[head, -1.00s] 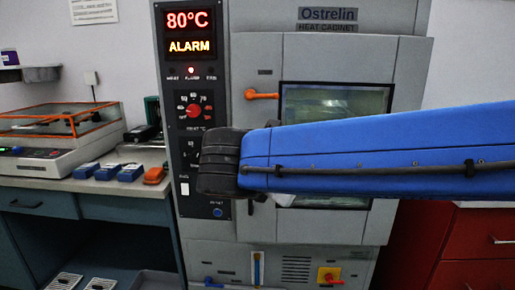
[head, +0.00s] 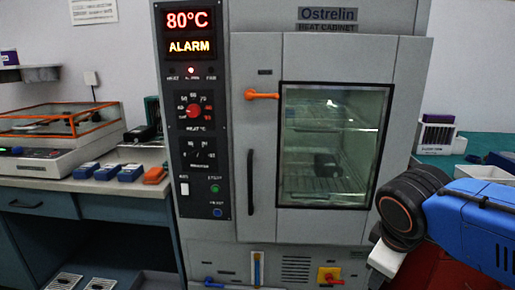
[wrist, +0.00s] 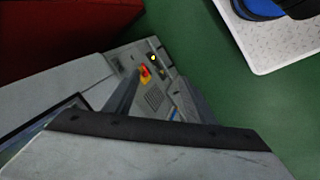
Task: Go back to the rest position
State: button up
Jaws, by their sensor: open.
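My gripper (wrist: 160,77) shows in the wrist view as two dark fingers reaching out from a pale body with a black edge. The fingers stand apart with nothing between them. In the head view my blue arm is at the lower right, with a dark round joint and a pale part below it. The fingers cannot be made out there. The heat cabinet (head: 235,160) stands in the middle of the head view, its door (head: 265,180) apparently shut and clear of my arm. A dark object shows dimly behind its window (head: 330,120).
The display (head: 190,32) reads 80°C and ALARM. An orange latch (head: 262,96) is at the door's upper left. A left bench holds a scale-like device (head: 40,160) and several small blue blocks (head: 107,171). A red drawer unit (wrist: 60,30) stands beside the cabinet.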

jog(key=s+d+f+m+t+y, duration=0.1)
jog(key=s+f+m, duration=0.3)
jog(key=m, duration=0.4)
jog(key=shift+s+d+m+y, duration=0.25)
jog(key=shift+s+m+y, duration=0.1)
jog(key=shift+y, duration=0.15)
